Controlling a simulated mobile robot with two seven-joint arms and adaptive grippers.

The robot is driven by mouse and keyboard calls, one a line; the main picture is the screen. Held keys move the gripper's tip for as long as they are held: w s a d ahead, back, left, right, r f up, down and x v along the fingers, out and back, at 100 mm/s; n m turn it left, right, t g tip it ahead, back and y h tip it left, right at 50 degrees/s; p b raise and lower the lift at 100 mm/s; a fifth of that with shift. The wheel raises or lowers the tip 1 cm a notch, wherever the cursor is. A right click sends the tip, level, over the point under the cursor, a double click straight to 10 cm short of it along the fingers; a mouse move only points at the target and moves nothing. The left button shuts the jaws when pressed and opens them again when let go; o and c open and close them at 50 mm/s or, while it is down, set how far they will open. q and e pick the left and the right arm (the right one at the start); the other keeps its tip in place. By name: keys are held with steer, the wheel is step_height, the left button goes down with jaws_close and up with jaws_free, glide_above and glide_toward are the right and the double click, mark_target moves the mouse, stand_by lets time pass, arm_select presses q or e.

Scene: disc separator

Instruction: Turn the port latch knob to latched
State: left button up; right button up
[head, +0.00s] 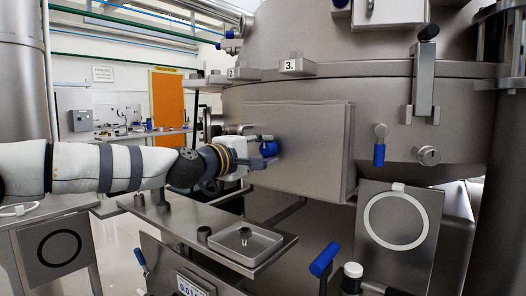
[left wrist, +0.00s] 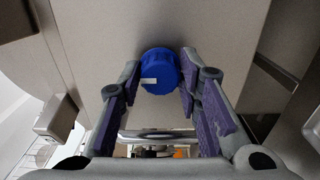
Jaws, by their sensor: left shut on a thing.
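The blue knob (head: 268,148) sits on the flat metal cover panel (head: 315,150) on the side of the big steel vessel. In the left wrist view the round ribbed knob (left wrist: 160,70) has a white mark pointing left. My left gripper (head: 262,147) is at the knob, with its arm coming in from the left. In the left wrist view its purple-padded fingers (left wrist: 160,78) are on either side of the knob, shut on it. The head view does not show the knob's mark. My right gripper is not in view.
A steel shelf (head: 190,225) with a shallow tray (head: 245,247) runs below my left arm. A blue-handled valve (head: 379,152) and a keyed lock (head: 428,155) are on the vessel at right. Another blue handle (head: 324,260) stands at the bottom.

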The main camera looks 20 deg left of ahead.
arm_select(q)
steer(key=shift+d+f, duration=0.1)
stand_by(0.3)
steer(key=o, duration=1.1)
steer(key=shift+o, duration=0.2)
steer(key=shift+s, duration=0.1)
steer(key=v, duration=1.2)
